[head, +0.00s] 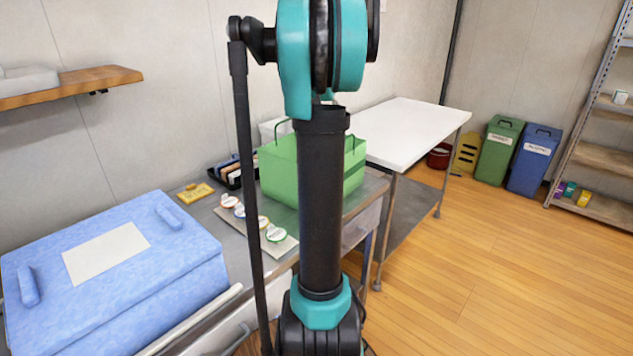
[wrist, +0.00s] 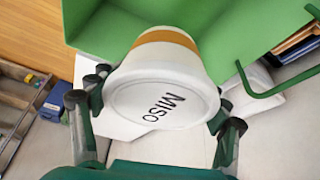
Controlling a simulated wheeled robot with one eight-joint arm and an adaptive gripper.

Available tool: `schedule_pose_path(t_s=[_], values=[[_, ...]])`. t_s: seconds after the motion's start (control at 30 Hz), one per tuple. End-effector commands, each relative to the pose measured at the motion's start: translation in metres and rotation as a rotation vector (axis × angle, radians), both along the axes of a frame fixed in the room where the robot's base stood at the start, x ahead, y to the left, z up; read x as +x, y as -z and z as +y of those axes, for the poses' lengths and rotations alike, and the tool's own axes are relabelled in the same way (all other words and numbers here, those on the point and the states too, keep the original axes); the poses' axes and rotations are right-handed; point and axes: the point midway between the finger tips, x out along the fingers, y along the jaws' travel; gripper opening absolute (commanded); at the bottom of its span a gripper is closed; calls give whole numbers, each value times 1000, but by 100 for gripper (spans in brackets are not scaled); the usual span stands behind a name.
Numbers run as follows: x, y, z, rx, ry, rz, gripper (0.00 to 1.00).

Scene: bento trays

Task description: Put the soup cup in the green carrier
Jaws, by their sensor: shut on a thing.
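The green carrier (head: 276,172) stands on the grey worktop in the head view, partly hidden by my arm. It also fills the top of the wrist view (wrist: 235,32), directly behind the cup, with its handle at right. I cannot tell whether the cup is over or beside the carrier. My gripper and the cup are not visible in the head view.
A blue insulated box (head: 185,258) sits at front left. A board with several round labels (head: 285,246), a yellow tag (head: 195,194) and a black rack (head: 222,177) lie near the carrier. A bare white table (head: 415,130) stands beyond.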

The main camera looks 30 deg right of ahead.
Motion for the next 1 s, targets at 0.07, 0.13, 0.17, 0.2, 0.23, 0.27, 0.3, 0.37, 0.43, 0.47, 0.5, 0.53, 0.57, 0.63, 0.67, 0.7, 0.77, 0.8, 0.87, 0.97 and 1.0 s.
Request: schedule_pose_path(t_s=[0.07, 0.13, 0.17, 0.2, 0.23, 0.27, 0.3, 0.37, 0.43, 0.47, 0.5, 0.53, 0.57, 0.63, 0.67, 0.7, 0.77, 0.8, 0.87, 0.97, 1.0], values=[[0, 16, 0, 0, 0, 0, 38], [0, 33, 0, 0, 0, 0, 38], [0, 41, 0, 0, 0, 0, 38], [0, 50, 0, 0, 0, 0, 38], [0, 58, 0, 0, 0, 0, 38], [0, 65, 0, 0, 0, 0, 38], [0, 75, 0, 0, 0, 0, 38], [0, 89, 0, 0, 0, 0, 38], [0, 106, 0, 0, 0, 0, 38], [0, 113, 0, 0, 0, 0, 38], [0, 121, 0, 0, 0, 0, 38], [0, 127, 0, 0, 0, 0, 38], [0, 132, 0, 0, 0, 0, 38], [0, 142, 0, 0, 0, 0, 38], [0, 145, 0, 0, 0, 0, 38], [0, 148, 0, 0, 0, 0, 38], [0, 152, 0, 0, 0, 0, 38], [0, 153, 0, 0, 0, 0, 38], [0, 157, 0, 0, 0, 0, 38], [0, 168, 0, 0, 0, 0, 38], [1, 174, 0, 0, 0, 0, 38]])
